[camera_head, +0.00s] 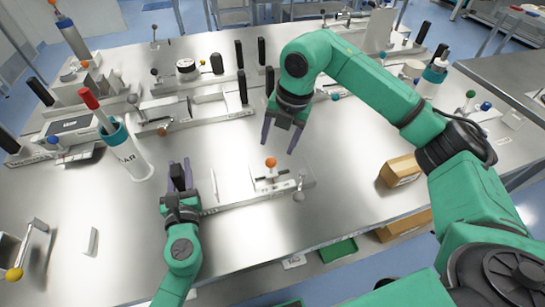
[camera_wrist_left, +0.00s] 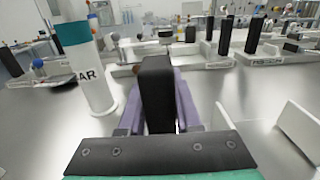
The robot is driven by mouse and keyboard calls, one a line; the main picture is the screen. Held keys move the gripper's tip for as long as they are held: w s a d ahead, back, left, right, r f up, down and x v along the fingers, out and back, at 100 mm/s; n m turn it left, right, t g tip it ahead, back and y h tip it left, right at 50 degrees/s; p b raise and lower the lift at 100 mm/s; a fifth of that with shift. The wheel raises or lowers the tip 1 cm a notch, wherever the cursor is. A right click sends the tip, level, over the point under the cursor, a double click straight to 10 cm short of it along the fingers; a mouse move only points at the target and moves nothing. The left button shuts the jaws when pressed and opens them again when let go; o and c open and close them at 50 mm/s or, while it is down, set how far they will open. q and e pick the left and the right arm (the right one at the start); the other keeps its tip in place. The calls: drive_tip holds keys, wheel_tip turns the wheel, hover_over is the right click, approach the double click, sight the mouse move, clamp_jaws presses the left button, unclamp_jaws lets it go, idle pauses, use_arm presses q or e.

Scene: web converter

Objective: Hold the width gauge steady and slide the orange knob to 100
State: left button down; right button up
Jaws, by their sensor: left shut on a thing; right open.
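The width gauge (camera_head: 240,198) is a low pale metal bar near the table's front edge in the head view. Its orange knob (camera_head: 270,162) stands upright on a small white block towards the right part of the bar. A black upright handle (camera_head: 178,178) is at the left end. My left gripper (camera_head: 180,172) is shut on this handle, which also shows between the purple fingers in the left wrist view (camera_wrist_left: 157,95). My right gripper (camera_head: 281,138) is open and empty, fingers pointing down, above and slightly behind the orange knob, apart from it.
A white cylinder with a teal band and red-tipped tool (camera_head: 128,152) stands left of the gauge. Several similar metal fixtures with black handles (camera_head: 242,85) line the back. Cardboard boxes (camera_head: 400,170) lie at the right. The tabletop left of the gauge is mostly clear.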

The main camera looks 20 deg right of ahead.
sight(272, 159)
drive_tip(key=f, duration=0.4)
drive_tip(key=a+f, duration=0.1)
drive_tip(key=f, duration=0.2)
drive_tip(key=shift+w+a+f, duration=0.1)
drive_tip(key=shift+w, duration=0.3)
clamp_jaws()
idle(0.8)
